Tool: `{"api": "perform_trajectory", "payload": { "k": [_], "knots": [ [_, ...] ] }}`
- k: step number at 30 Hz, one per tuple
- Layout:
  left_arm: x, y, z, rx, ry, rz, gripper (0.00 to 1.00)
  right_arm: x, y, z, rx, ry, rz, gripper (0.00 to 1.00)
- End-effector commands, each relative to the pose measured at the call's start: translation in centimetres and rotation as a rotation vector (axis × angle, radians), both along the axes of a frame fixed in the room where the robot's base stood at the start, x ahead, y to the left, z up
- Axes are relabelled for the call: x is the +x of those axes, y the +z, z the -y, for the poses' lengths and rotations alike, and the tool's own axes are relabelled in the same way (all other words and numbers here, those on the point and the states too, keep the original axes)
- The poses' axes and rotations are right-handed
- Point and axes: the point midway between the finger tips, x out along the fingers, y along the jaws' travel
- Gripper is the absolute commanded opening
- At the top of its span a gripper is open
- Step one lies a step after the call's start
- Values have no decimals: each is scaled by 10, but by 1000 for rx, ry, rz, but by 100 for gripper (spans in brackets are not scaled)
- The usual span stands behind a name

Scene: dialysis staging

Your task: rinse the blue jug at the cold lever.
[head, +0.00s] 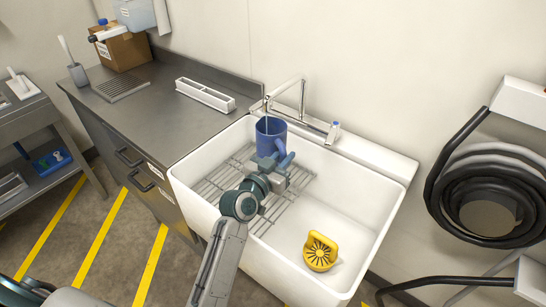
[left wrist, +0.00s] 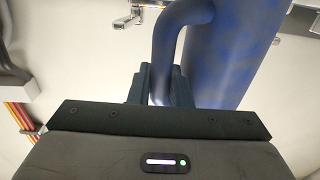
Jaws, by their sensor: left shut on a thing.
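The blue jug (head: 270,138) is upright under the tap spout (head: 268,101) at the back left of the white sink (head: 365,205). A thin pale line runs from the spout toward the jug's mouth; I cannot tell for sure if it is water. My left gripper (head: 281,163) is shut on the jug's handle. In the left wrist view the handle (left wrist: 165,50) sits between the fingers (left wrist: 160,85), beside the jug's body (left wrist: 218,55). A lever with a blue mark (head: 334,130) stands right of the spout. The jug's inside is hidden. My right gripper is out of view.
A wire rack (head: 212,186) lies in the sink's left part, and a yellow slotted piece (head: 320,251) lies at its front right. A white divided tray (head: 205,95) and a cardboard box (head: 124,50) stand on the steel counter (head: 165,110). A black hose reel (head: 480,190) hangs at right.

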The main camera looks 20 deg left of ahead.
Motion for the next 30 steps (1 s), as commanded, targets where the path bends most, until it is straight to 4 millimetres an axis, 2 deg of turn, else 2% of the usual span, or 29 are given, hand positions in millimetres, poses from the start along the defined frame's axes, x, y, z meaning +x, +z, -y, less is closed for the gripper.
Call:
{"api": "perform_trajectory", "payload": {
  "k": [13, 30],
  "knots": [
    [2, 1, 8, 0, 1, 3, 0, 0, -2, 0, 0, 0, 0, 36],
    [-1, 1, -4, 1, 1, 3, 0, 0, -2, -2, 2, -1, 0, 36]
  ]
}}
